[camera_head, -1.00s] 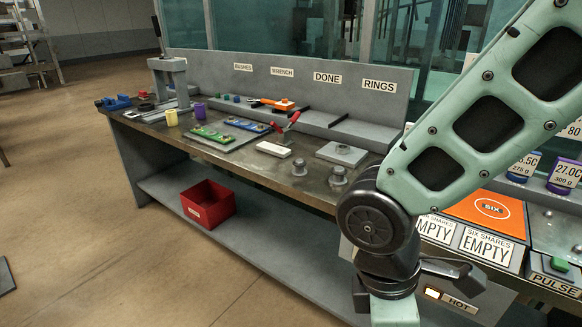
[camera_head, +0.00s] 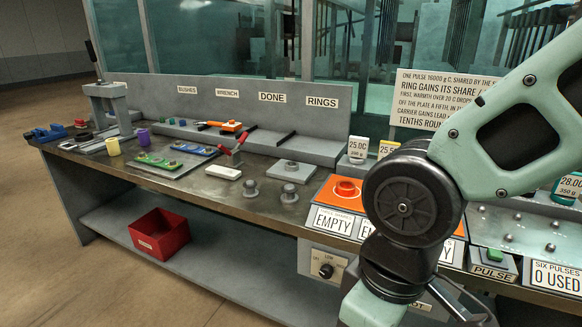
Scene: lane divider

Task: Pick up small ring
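I cannot tell for sure which thing is the small ring. A small orange ring-like piece (camera_head: 346,188) sits on the orange plate (camera_head: 324,196), just left of my arm. Part of the plate is hidden behind my arm. At the plate's back, a tag reading 25.0C, 200 g (camera_head: 358,147) stands with a second tag (camera_head: 387,149) beside it; what lies under them is too small to tell. At the right edge a teal piece (camera_head: 564,199) lies under a 28.0C tag. My arm reaches down past the bottom edge, and my gripper is out of the frame.
The bench (camera_head: 215,192) holds a lever press (camera_head: 107,110), green and blue trays, grey knobs (camera_head: 289,193) and a grey block (camera_head: 292,170). The strip under the RINGS sign (camera_head: 322,102) looks empty. A red bin (camera_head: 160,232) stands on the lower shelf. Floor at left is clear.

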